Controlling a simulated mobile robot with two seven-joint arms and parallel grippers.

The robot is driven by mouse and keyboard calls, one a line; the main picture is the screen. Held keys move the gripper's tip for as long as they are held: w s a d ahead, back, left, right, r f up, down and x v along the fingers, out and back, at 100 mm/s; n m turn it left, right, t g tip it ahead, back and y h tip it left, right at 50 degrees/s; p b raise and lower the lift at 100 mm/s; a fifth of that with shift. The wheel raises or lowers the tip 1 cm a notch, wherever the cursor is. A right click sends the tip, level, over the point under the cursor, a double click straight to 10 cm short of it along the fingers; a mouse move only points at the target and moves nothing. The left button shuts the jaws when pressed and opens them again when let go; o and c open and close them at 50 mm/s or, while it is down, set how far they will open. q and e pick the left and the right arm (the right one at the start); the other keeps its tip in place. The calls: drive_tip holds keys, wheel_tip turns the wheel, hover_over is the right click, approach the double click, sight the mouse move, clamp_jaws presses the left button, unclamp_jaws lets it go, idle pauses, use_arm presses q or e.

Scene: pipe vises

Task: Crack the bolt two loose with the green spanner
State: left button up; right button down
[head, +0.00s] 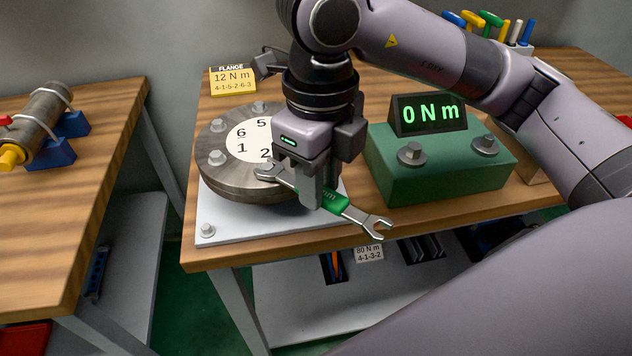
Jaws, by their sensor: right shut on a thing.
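The green spanner (331,199) has a green handle and bright metal ends. My right gripper (312,190) comes down from above and is shut on its handle. The spanner's near end is an open jaw that sticks out past the front edge of the flange. Its other end lies at the flange's rim next to the printed number 2. Bolt two there is mostly covered by that end, so I cannot tell how well it is seated. The round steel flange (222,182) has a white numbered disc (243,148). My left gripper is not in view.
A green block (385,172) with two bolts and a display (429,114) reading 0 Nm stands to the right. A yellow FLANGE card (233,80) stands behind the flange. Coloured tools (489,19) stand in a rack at the back. Another bench with a clamped pipe (42,112) is at left.

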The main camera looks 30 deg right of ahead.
sight(343, 204)
drive_tip(key=shift+a, duration=0.1)
idle(0.4)
drive_tip(key=shift+s+d+b, duration=0.3)
drive_tip(key=shift+s+d, duration=0.1)
drive_tip(key=shift+s, duration=0.45)
drive_tip(key=shift+s+d+b, duration=0.25)
drive_tip(key=shift+s+d, duration=0.1)
drive_tip(key=shift+s, duration=0.5)
drive_tip(key=shift+r, duration=0.1)
drive_tip(key=shift+r+p, duration=0.3)
drive_tip(key=shift+r, duration=0.25)
drive_tip(key=shift+r+p, duration=0.95)
drive_tip(key=shift+r, duration=0.6)
